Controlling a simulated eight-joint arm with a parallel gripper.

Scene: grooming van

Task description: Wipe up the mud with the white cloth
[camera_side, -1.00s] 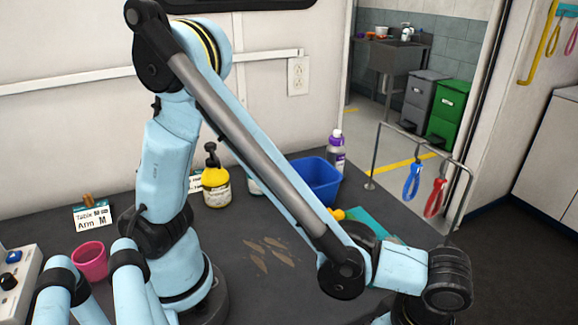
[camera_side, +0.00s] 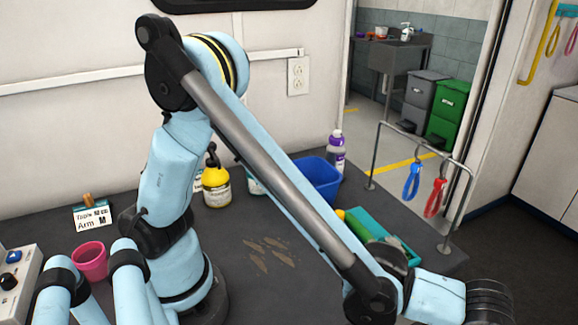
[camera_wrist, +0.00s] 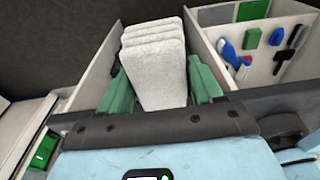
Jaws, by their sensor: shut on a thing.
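The mud (camera_side: 268,255) shows as several brown smears on the dark grey tabletop in the side view, left of my forearm. The white cloth (camera_wrist: 156,50) is in the wrist view, thick, folded in layers and standing up. My gripper (camera_wrist: 160,88) has one green finger on each side of it and is shut on it. The cloth sits inside or just above a pale-walled compartment; I cannot tell whether it touches the bottom. In the side view my gripper and the cloth are out of frame past the lower right.
On the table (camera_side: 120,255) stand a yellow pump bottle (camera_side: 216,186), a blue bin (camera_side: 318,180), a purple-capped bottle (camera_side: 336,155), a teal item (camera_side: 370,232) and a pink cup (camera_side: 91,261). A metal rail (camera_side: 420,140) holds blue and red loops. A brush compartment (camera_wrist: 262,50) adjoins the cloth.

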